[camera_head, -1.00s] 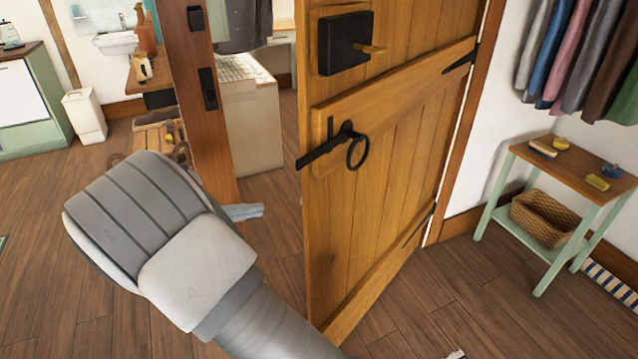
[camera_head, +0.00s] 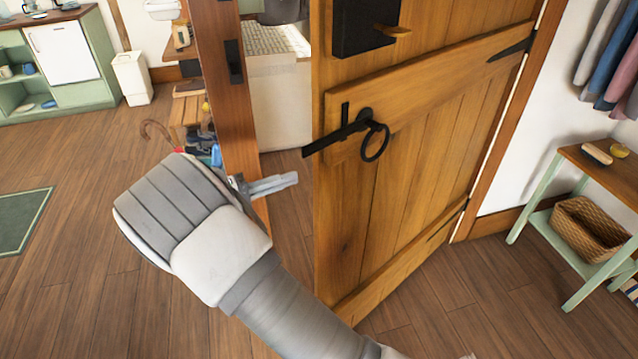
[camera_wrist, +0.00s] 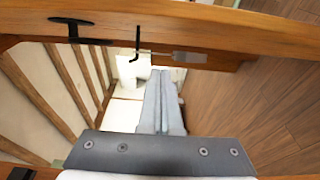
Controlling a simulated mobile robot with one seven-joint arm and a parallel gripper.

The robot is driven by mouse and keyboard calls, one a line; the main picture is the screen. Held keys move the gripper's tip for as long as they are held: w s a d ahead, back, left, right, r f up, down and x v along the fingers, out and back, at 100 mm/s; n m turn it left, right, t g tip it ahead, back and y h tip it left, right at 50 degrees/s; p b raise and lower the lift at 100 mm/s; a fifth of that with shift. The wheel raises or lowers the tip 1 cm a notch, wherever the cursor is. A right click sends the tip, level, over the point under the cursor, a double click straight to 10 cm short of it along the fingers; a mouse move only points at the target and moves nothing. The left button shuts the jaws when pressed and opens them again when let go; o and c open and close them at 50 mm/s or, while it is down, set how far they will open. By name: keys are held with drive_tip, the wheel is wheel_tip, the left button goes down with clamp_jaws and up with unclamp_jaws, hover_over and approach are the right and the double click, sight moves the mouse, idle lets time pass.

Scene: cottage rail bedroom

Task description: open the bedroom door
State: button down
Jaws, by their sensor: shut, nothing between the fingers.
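The bedroom door (camera_head: 400,190) is a plank door of warm brown wood, standing partly open in the head view. A gap separates its free left edge from the frame post (camera_head: 222,75). A black latch bar with a ring handle (camera_head: 374,142) is on its face, below a black lock box (camera_head: 362,27). My gripper (camera_head: 290,180) is shut and empty. In the head view its fingers point right, in front of the gap, just short of the door's edge; contact is not visible. The shut fingers also show in the wrist view (camera_wrist: 160,78), below a wooden beam with black hardware.
A small side table (camera_head: 585,165) with a wicker basket (camera_head: 590,228) stands right of the door, under hanging clothes (camera_head: 612,60). A white bin (camera_head: 132,78) and green cabinet (camera_head: 60,65) are at the back left.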

sight(318, 184)
drive_tip(key=shift+s+d+b, duration=0.2)
drive_tip(key=shift+d+b, duration=0.05)
drive_tip(key=shift+d, duration=1.55)
drive_tip(key=shift+s+d+b, duration=0.15)
drive_tip(key=shift+d+b, duration=0.1)
drive_tip(key=shift+d, duration=1.5)
